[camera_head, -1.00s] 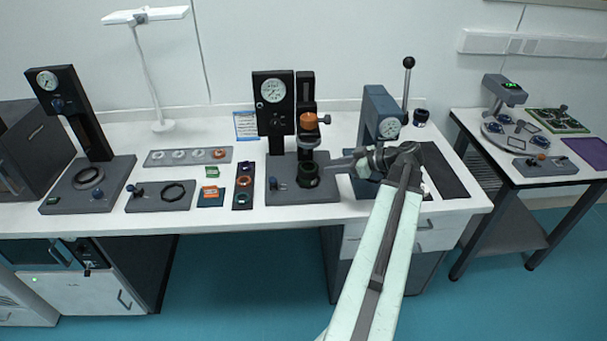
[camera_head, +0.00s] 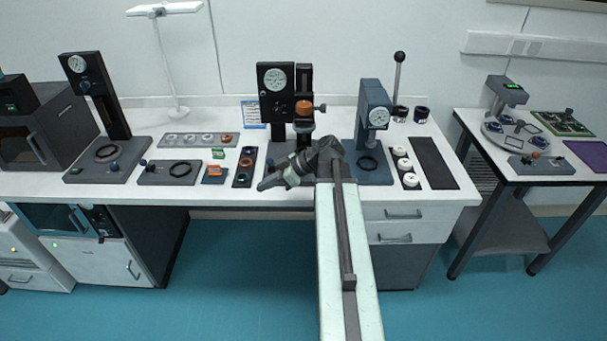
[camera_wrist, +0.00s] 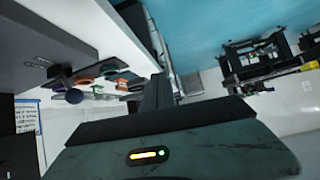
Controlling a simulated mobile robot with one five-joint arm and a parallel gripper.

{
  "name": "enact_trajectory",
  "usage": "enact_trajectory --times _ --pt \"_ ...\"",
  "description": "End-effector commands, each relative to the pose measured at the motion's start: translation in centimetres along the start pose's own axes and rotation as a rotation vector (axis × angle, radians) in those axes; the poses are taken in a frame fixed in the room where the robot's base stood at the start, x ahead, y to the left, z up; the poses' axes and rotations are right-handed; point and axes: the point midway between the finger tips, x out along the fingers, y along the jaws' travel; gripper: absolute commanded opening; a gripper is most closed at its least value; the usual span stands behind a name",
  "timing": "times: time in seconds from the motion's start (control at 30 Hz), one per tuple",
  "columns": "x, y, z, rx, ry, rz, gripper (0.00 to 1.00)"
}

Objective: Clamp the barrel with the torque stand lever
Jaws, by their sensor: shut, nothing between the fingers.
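The middle stand (camera_head: 275,110) has a black column, a round dial and an orange knob (camera_head: 304,107). A small lever with a dark blue knob stands on a grey base in the wrist view (camera_wrist: 68,88); it looks like this stand's lever. My gripper (camera_head: 265,184) is shut and empty, pointing left in front of the stand's base at the table's front edge. In the wrist view the dark fingers (camera_wrist: 158,93) are close to that base, apart from the knob. The barrel is not visible now; my wrist and arm cover the place below the orange knob.
A black stand (camera_head: 95,95) is at left. The floor in front is clear.

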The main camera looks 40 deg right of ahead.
Motion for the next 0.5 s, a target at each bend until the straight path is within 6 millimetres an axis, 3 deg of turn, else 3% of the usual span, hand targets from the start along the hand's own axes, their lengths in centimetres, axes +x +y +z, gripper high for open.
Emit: enact_trajectory --times 0.13,0.3,0.4,0.5 --pt "7.7 -5.7 -2.9 -0.033 -0.117 -0.13 0.0" --pt "16.0 -14.5 -4.1 -0.002 -0.379 -0.229 0.0" --pt "18.7 -18.7 -3.2 0.079 -0.573 -0.185 0.0" --pt "19.2 -20.5 -1.6 0.226 -0.748 -0.034 0.0"
